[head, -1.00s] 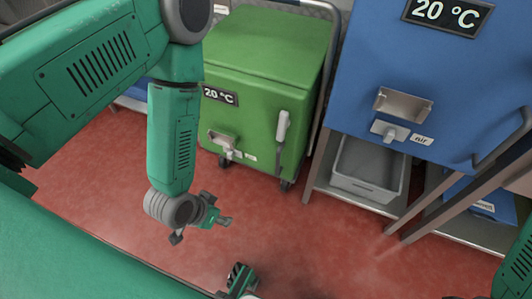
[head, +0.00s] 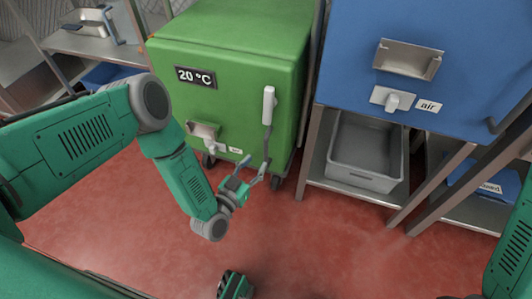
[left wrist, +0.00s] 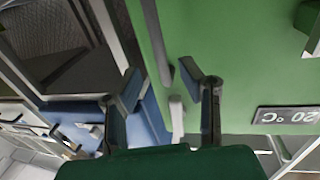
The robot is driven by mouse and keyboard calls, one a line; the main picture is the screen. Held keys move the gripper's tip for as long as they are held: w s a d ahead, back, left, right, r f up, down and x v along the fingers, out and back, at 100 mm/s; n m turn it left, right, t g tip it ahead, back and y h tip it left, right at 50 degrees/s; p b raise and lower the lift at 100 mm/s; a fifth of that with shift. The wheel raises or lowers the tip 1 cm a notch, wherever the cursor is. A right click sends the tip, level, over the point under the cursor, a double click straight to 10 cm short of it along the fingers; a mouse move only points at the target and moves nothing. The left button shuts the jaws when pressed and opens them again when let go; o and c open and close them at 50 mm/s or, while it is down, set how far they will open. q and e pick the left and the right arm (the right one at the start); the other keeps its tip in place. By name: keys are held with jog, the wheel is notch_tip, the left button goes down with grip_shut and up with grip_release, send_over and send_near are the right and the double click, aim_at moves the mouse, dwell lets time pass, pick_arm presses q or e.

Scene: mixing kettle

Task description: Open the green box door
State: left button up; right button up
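The green box (head: 225,50) stands at the back middle of the head view with its door closed. A 20 °C label (head: 195,76) is on its front. The door handle (head: 268,105) is a white grip with a grey lever, upright near the right edge of the door. My left gripper (head: 257,165) is open, low in front of the door near the handle's lower end. In the left wrist view, its spread fingers (left wrist: 163,85) frame the white handle grip (left wrist: 176,115) in the picture; contact cannot be told.
A blue box (head: 450,60) with an air label is at the right, on a metal frame. A grey bin (head: 365,150) sits beneath it. A metal post (head: 312,100) stands just right of the green box. The red floor (head: 330,240) in front is clear.

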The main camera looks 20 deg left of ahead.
aim_at(265, 152)
pick_arm(q)
jog(key=b+x, duration=0.2)
jog(key=x, duration=0.4)
jog(key=shift+w+d, duration=0.15)
jog(key=shift+w, duration=0.2)
jog(key=shift+s, duration=0.1)
grip_shut()
